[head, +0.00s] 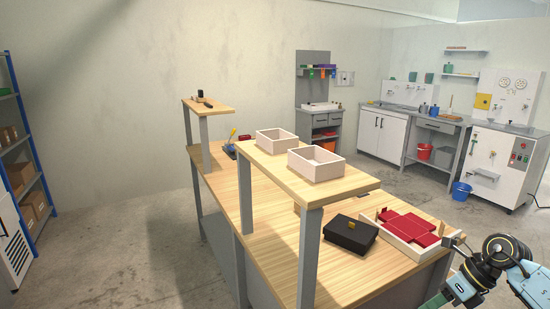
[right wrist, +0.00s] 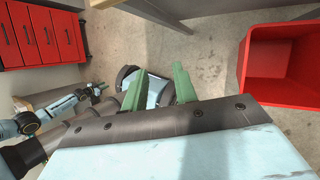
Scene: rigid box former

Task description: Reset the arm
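My right gripper (right wrist: 163,72) shows in the right wrist view as two green fingers, spread apart with nothing held between them. It points down over the concrete floor, with part of my own base behind it. In the head view my right arm comes in at the lower right corner, beside the near right end of the wooden workbench (head: 384,262). Only a little green of its gripper shows there, cut by the lower edge. My left gripper cannot be made out in either view.
A black box (head: 348,236) and a white tray (head: 407,249) with a red cardboard blank (head: 410,226) lie on the bench near my right arm. Two pale open boxes stand on the raised shelf (head: 340,190). A red bin (right wrist: 262,93) and red drawers (right wrist: 40,35) flank the right gripper.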

